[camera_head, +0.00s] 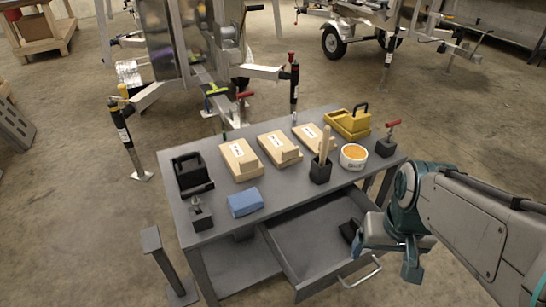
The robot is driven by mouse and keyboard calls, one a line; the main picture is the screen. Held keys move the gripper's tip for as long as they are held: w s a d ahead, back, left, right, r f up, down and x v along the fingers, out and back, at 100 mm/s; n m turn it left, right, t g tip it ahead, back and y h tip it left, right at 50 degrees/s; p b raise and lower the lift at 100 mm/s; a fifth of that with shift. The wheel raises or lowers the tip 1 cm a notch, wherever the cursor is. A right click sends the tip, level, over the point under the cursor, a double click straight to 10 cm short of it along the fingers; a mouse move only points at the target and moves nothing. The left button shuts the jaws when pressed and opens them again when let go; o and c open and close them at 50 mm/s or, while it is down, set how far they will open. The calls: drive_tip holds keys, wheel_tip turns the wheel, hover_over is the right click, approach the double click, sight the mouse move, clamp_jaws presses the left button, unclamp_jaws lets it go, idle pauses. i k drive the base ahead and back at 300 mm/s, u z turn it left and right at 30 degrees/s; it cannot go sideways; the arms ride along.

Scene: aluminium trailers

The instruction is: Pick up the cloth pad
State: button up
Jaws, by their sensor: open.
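The cloth pad (245,203) is a small folded blue cloth. It lies flat on the front left part of the grey table top (282,197), near the front edge. My gripper (386,262) is teal and open. It hangs at the right, in front of the table and beside the open drawer, well to the right of the cloth pad and apart from it. Nothing visible is between its fingers. The whole top of the cloth pad is in view.
A black holder (190,174) and a small clamp (201,213) stand left of the cloth. Several wooden blocks (240,160), a black cup (320,171), an orange-filled tub (353,156) and a yellow case (348,122) stand behind and right. The drawer (318,243) juts out in front.

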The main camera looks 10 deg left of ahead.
sight(245, 202)
drive_tip(key=k, duration=1.3)
drive_tip(key=u, duration=0.75)
drive_tip(key=i, duration=1.65)
drive_tip(key=z, duration=0.7)
